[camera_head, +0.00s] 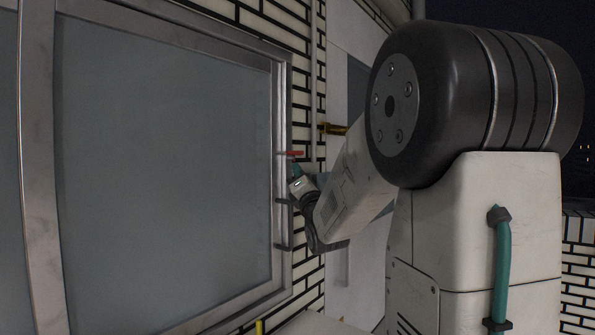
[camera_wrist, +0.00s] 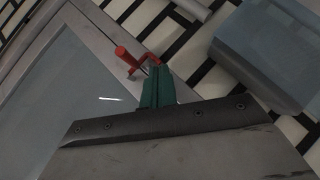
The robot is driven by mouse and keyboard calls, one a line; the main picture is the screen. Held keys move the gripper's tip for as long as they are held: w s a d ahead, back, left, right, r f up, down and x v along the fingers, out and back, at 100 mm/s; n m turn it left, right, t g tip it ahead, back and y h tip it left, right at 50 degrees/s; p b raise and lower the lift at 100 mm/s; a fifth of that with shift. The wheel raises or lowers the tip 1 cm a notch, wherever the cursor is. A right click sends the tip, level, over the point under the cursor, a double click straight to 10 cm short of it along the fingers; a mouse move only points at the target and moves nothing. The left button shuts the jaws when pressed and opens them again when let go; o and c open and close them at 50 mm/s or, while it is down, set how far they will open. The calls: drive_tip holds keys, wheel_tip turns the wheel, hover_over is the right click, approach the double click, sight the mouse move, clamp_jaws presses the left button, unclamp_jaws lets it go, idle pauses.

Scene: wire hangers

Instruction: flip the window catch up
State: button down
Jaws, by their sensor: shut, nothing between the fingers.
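The red window catch (camera_head: 291,153) sits on the right side of the grey metal window frame (camera_head: 284,110), its thin bar lying roughly level in the head view. In the wrist view the red catch (camera_wrist: 128,61) shows a rounded end and a bent arm that runs right, up to the fingertips. My gripper (camera_head: 296,169) is just below the catch's right part. Its teal fingers (camera_wrist: 157,80) are pressed together with nothing between them. The tips look very close to the catch; I cannot tell whether they touch it.
The large grey window pane (camera_head: 160,165) fills the left. Dark fittings (camera_head: 283,246) stick out from the frame below the catch. A brass-coloured piece (camera_head: 334,129) juts out to the right. White brick wall (camera_head: 308,100) borders the frame. My arm covers much of the right.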

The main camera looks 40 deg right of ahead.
drive_tip(key=shift+w+d+r, duration=0.25)
drive_tip(key=shift+w+r, duration=0.15)
drive_tip(key=shift+w, duration=0.1)
drive_tip(key=shift+d+r, duration=0.2)
drive_tip(key=shift+d, duration=0.05)
drive_tip(key=d+v, duration=0.1)
drive_tip(key=v, duration=1.3)
drive_tip(key=shift+f, duration=0.35)
drive_tip(key=shift+w, duration=0.1)
